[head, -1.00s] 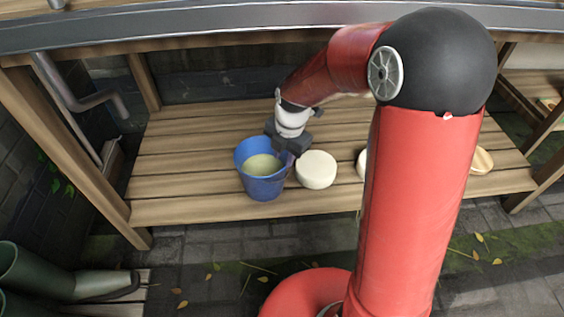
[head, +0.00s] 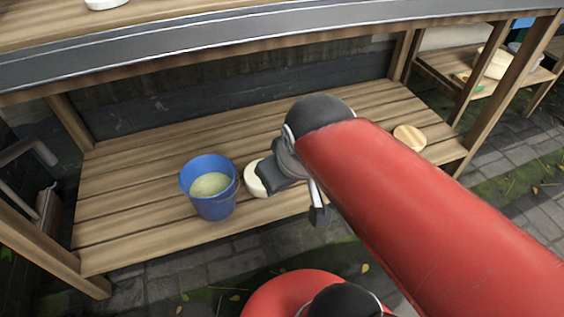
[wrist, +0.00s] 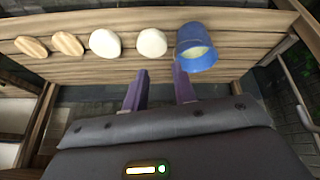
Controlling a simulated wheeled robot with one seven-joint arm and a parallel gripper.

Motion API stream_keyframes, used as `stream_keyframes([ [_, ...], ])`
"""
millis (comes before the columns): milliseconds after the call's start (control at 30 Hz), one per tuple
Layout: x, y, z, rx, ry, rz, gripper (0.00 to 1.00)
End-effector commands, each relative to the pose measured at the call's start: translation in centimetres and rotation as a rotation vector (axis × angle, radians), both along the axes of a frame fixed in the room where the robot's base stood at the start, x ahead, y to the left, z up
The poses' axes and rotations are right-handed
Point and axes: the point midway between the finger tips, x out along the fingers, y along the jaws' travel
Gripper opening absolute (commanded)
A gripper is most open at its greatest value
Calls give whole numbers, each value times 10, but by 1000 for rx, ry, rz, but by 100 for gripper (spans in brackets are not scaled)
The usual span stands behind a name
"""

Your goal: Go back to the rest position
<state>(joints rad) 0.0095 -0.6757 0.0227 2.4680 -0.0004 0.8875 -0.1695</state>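My gripper (wrist: 158,72) is open in the wrist view, its two purple fingers apart with nothing between them. It is off the front of the low slatted shelf (head: 140,245), clear of the things on it. In the head view my red arm hides most of the gripper. A blue bucket (head: 214,208) with pale contents stands upright on the shelf; it also shows in the wrist view (wrist: 196,62).
A white round block (head: 256,181) sits beside the bucket, partly behind my arm. The wrist view shows a second white block (wrist: 105,43) and two wooden pieces (wrist: 67,43). A steel-edged upper shelf (head: 200,45) runs above. Posts stand at the shelf ends.

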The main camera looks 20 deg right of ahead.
Motion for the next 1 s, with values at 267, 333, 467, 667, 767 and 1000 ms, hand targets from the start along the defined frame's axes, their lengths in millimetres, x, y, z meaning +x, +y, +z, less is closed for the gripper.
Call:
stream_keyframes([
  [267, -17, -3, 1, 95, -30, -163, 27],
  [333, -17, -3, 1, 95, -30, -163, 27],
  [467, -16, -3, 2, 94, -30, -161, 27],
  [667, -16, -3, 32, 93, -30, -160, 27],
  [767, -16, -3, 59, 92, -31, -159, 27],
  [1000, -16, -3, 93, 92, -31, -159, 27],
])
